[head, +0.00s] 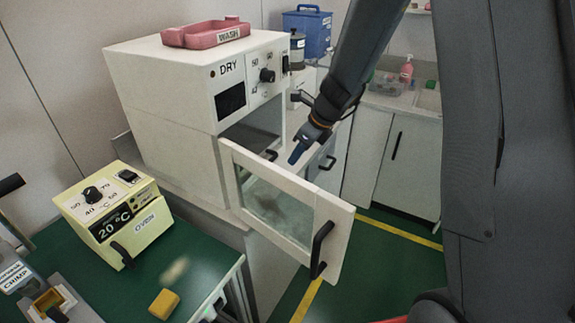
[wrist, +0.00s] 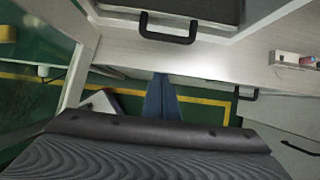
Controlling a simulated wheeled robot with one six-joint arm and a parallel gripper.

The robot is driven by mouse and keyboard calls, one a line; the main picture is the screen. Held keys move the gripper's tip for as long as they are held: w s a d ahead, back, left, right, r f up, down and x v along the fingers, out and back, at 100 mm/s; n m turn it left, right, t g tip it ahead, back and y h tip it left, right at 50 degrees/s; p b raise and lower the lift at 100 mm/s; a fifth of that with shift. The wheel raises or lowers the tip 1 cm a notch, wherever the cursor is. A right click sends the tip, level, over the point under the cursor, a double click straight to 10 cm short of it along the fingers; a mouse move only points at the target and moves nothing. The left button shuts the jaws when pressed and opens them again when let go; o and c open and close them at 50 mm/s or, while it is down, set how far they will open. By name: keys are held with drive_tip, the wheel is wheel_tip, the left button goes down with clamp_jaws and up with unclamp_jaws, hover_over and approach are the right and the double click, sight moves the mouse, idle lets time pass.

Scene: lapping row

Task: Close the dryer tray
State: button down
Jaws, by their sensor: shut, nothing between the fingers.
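The white dryer (head: 160,90), marked DRY, stands on the bench with its glass door (head: 275,205) swung open toward the viewer. The door's black handle (head: 321,248) is at its free edge. Behind the door's top edge, a black handle (head: 270,154) shows at the dryer's opening. In the wrist view the tray's pale front (wrist: 215,26) carries a black handle (wrist: 168,36), with a dark surface beyond it. How far the tray sticks out is partly hidden. My gripper (head: 297,153), with blue fingers, is shut and empty, right of the tray handle and apart from it. The fingers also show in the wrist view (wrist: 161,98).
The open door's frame (wrist: 78,72) stands left in the wrist view. A yellow oven (head: 125,215) is on the green table at left. A pink wash tray (head: 205,33) lies on the dryer. White cabinets (head: 410,165) stand at the back right. Green floor is clear between.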

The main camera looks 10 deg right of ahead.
drive_tip(key=s+d+r+t+y+b, duration=0.2)
drive_tip(key=d+r+b, duration=0.2)
drive_tip(key=b, duration=0.1)
drive_tip(key=w+a+f+p, duration=0.1)
drive_tip(key=w+a+f, duration=0.5)
drive_tip(key=a+f, duration=0.1)
drive_tip(key=shift+w+a+f, duration=0.25)
drive_tip(key=shift+a+f, duration=0.1)
drive_tip(key=shift+a, duration=0.3)
idle(0.3)
drive_tip(key=w+a, duration=0.2)
drive_tip(key=a, duration=0.1)
drive_tip(key=shift+w+a+p, duration=0.25)
drive_tip(key=shift+w+p, duration=0.1)
drive_tip(key=shift+d, duration=0.1)
